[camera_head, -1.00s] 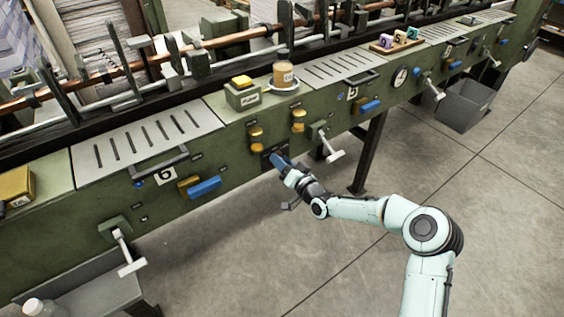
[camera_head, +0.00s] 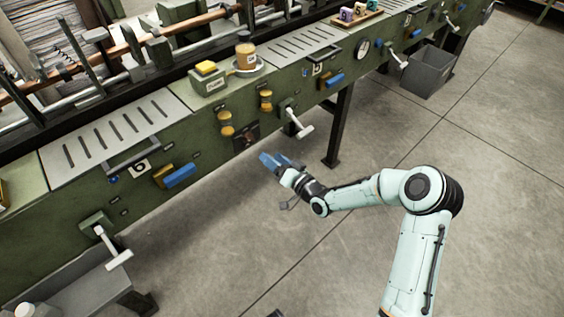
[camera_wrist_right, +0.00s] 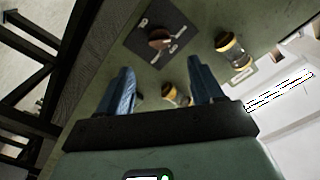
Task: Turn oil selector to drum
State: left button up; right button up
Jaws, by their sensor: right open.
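The oil selector (camera_head: 248,139) looks to be the dark square plate with a small brown knob on the green machine's front. It also shows in the right wrist view (camera_wrist_right: 160,38), with small pale labels around the knob that are too small to read. My right gripper (camera_head: 269,161) has blue fingers and is just in front of and below the plate, apart from it. In the right wrist view my right gripper (camera_wrist_right: 161,70) is open and empty, with the knob beyond the gap between its fingertips.
A blue handle (camera_head: 180,175) is at left. The floor (camera_head: 240,230) in front is clear.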

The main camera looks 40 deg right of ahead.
pick_arm(q)
jog(key=shift+s+d+r, duration=0.3)
jog(key=shift+s+r, duration=0.1)
jog(key=shift+s, duration=0.2)
pick_arm(e)
jog(key=shift+s+d, duration=0.15)
jog(key=shift+s, duration=1.4)
